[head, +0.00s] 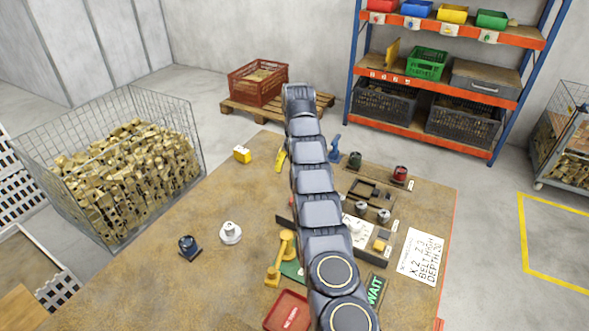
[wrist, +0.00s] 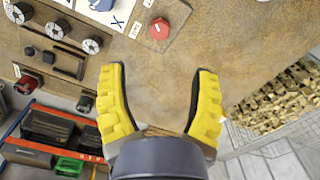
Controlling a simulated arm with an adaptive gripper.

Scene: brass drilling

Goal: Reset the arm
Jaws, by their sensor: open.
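My arm stretches away over the brown workbench (head: 160,290) in the head view. In the wrist view my gripper (wrist: 160,70) shows two yellow ribbed fingers spread wide. Nothing is between them, and bare bench surface shows behind the gap. In the head view the arm's far end hides most of the gripper, and a yellow strip beside the arm may be one finger.
The bench holds a yellow block (head: 242,154), a white knob (head: 231,232), a dark blue knob (head: 188,245), a red tray (head: 288,311) and a sign (head: 422,257). A wire cage of brass parts (head: 130,165) stands left; a shelf (head: 440,80) stands behind.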

